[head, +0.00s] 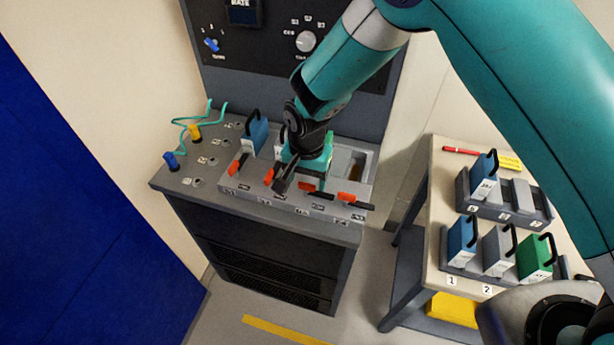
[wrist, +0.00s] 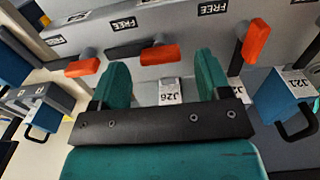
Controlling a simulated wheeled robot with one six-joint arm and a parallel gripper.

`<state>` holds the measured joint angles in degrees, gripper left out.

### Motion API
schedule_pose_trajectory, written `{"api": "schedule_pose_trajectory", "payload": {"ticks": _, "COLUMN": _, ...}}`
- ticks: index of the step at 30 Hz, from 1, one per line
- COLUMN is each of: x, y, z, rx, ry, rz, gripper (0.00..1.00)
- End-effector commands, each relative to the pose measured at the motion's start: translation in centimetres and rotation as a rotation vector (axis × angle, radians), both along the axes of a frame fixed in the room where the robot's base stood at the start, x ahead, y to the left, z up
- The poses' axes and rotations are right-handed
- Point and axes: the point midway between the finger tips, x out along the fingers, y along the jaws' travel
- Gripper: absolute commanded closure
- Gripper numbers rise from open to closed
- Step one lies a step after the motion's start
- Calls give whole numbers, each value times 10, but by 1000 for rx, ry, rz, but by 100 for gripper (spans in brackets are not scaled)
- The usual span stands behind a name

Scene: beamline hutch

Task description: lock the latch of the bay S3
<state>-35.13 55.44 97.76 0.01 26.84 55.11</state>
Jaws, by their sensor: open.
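The bay S3 latch (head: 308,187) is an orange-ended handle with a dark bar, lying sideways along the console's front ledge. It also shows in the wrist view (wrist: 160,53), just beyond my fingertips. My gripper (head: 300,170) is over the console, behind the row of latches; in the wrist view its two teal fingers (wrist: 162,78) stand apart with nothing gripped. A white label reading J26 (wrist: 171,91) shows between the fingers. My gripper and wrist hide much of the S3 bay in the head view.
The neighbouring S4 latch (head: 347,198) lies sideways too; the S2 latch (wrist: 256,40) points front to back. A blue module (head: 257,132) stands in the leftmost bay. A cart (head: 438,190) with several modules stands right. Leads (head: 190,122) hang at the console's left.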

Motion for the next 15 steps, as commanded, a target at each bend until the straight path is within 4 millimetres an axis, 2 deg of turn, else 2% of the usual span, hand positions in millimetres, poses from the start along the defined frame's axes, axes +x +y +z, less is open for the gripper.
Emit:
{"api": "schedule_pose_trajectory", "payload": {"ticks": 6, "x": 0, "y": 0, "z": -17, "rx": 1, "ry": 0, "rz": 0, "gripper": 30}}
{"api": "schedule_pose_trajectory", "payload": {"ticks": 14, "x": 0, "y": 0, "z": -19, "rx": 1, "ry": -1, "rz": 1, "gripper": 30}}
{"api": "schedule_pose_trajectory", "payload": {"ticks": 15, "x": 0, "y": 0, "z": -19, "rx": 1, "ry": -1, "rz": 1, "gripper": 32}}
